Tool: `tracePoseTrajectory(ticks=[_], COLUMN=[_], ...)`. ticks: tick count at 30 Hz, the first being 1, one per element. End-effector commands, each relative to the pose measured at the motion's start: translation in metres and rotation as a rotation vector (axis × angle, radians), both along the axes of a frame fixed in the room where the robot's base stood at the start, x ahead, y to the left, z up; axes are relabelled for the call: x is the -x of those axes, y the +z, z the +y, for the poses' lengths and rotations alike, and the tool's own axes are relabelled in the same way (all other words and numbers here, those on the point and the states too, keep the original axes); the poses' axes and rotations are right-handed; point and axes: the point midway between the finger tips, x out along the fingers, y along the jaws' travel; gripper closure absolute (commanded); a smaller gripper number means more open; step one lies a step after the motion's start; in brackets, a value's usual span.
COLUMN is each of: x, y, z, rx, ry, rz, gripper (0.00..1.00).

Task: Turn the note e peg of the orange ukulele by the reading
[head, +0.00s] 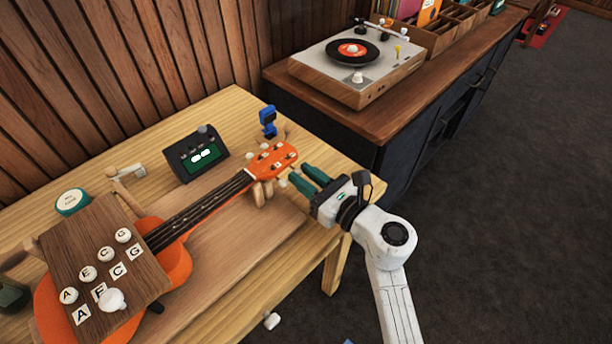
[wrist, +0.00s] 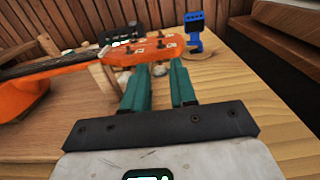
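The orange ukulele (head: 176,262) lies on the wooden table, its neck pointing up and right. Its orange headstock (head: 275,158) shows small light pegs and letter tags too small to read surely; it also shows in the wrist view (wrist: 150,50). I cannot tell which peg is e. The dark tuner box (head: 197,153) behind the neck has a green screen with white marks; its reading is not legible. My gripper (head: 299,174) has its green fingers apart, beside the headstock's near edge. In the wrist view, a pale peg (wrist: 159,70) shows between the fingertips (wrist: 160,66), not clearly touched.
A brown board (head: 60,250) with lettered knobs and tiles covers part of the ukulele's body. A blue clip-on device (head: 268,121) stands behind the headstock. A round green-rimmed tin (head: 72,202) sits at left. A dark cabinet with a record player (head: 355,62) stands beyond the table.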

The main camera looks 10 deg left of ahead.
Motion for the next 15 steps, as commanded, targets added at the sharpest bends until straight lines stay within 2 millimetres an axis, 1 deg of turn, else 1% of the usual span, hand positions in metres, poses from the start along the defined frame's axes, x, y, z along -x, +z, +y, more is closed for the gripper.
tracePoseTrajectory(ticks=[1,6,8,15], x=[0.0001,0.0002,0.0002,0.0002], y=[0.0000,-0.0001,-0.0001,0.0001], z=[-0.0002,-0.0002,-0.0002,-0.0004], rx=[0.000,0.000,0.000,-0.002], ry=[0.000,0.000,0.000,0.000], rz=[0.000,0.000,0.000,0.003], gripper=[0.79,0.95,1.00,1.00])
